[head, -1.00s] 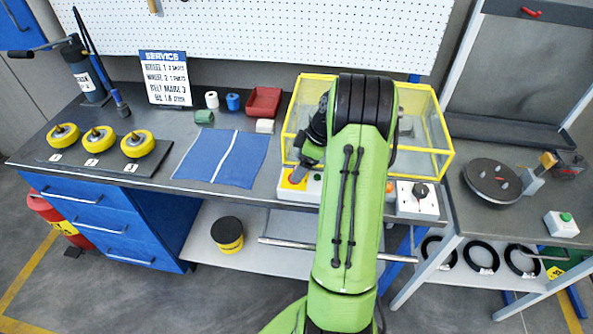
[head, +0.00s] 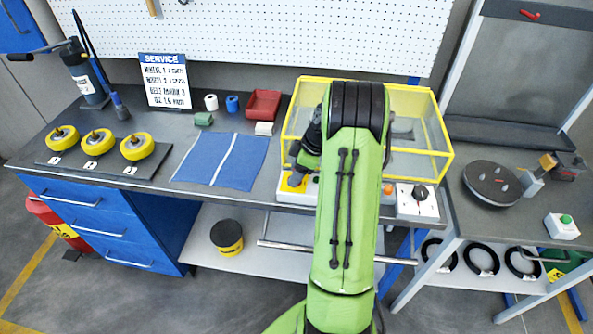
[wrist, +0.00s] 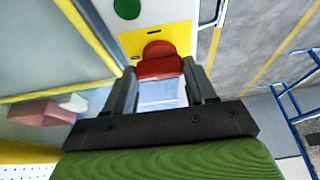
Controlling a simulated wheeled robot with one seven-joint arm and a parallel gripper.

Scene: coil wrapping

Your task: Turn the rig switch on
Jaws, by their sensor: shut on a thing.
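The rig switch is a red handle (wrist: 160,68) on a yellow plate (wrist: 178,38) in the wrist view, with a round green button (wrist: 127,8) beyond it. My gripper (wrist: 160,84) has its two dark fingers on either side of the red handle and is shut on it. In the head view my gripper (head: 299,172) is low at the front left of the yellow-framed clear enclosure (head: 420,153). The yellow plate (head: 286,186) shows just below it there. The red handle is hidden in the head view, so I cannot tell its setting from there.
A second control box (head: 409,206) with a black knob sits right of my arm. A blue cloth (head: 200,160) and a red tray (head: 264,103) lie to the left. A turntable (head: 485,184) and a green-button box (head: 562,227) are on the right bench.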

